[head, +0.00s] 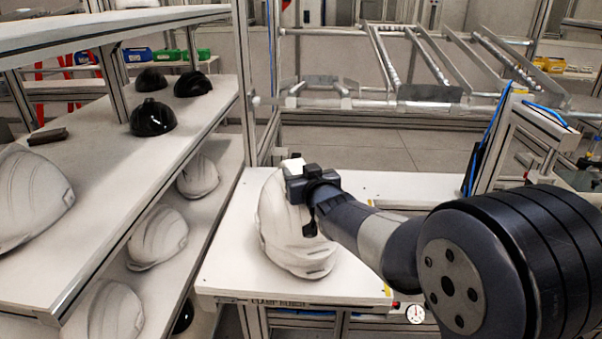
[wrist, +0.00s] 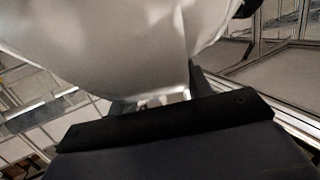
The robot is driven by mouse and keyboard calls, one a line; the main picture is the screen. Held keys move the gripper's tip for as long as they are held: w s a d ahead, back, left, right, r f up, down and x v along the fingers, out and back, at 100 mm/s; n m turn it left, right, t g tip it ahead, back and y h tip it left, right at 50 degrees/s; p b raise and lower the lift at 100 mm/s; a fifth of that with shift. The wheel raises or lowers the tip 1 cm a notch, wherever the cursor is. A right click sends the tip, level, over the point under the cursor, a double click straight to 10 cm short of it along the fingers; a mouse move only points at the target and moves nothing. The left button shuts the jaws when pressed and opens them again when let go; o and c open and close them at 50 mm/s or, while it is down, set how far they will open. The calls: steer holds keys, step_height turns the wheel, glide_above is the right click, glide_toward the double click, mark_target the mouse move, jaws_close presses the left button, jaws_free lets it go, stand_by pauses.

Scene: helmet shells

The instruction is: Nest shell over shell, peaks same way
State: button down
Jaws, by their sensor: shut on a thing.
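A white helmet shell (head: 279,230) is at my gripper (head: 296,172), over the white worktable (head: 235,270). My gripper is shut on this shell near its upper edge. The shell looks tilted, with its ridged crown toward the left. I cannot tell whether it touches the table or whether a second shell lies inside or under it. In the wrist view the white shell (wrist: 120,45) fills the upper middle, close to the dark gripper body. The fingertips and the grip itself are mostly hidden.
A rack at left holds several black shells (head: 152,118) and a large white shell (head: 32,200) on its upper shelf. White shells (head: 158,238) lie on its lower shelf. A metal post (head: 243,75) stands behind the table. The table's right back part (head: 420,185) is clear.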

steer(key=shift+f+b, duration=1.05)
steer(key=shift+f, duration=0.05)
steer(key=c, duration=0.6)
jaws_free()
steer(key=v, duration=1)
steer(key=shift+s+d, duration=0.15)
steer(key=shift+s, duration=0.2)
steer(key=shift+w+r, duration=0.1)
steer(key=x, duration=1)
steer(key=shift+w+a, duration=0.2)
steer(key=shift+w, duration=0.1)
steer(key=shift+s, duration=0.1)
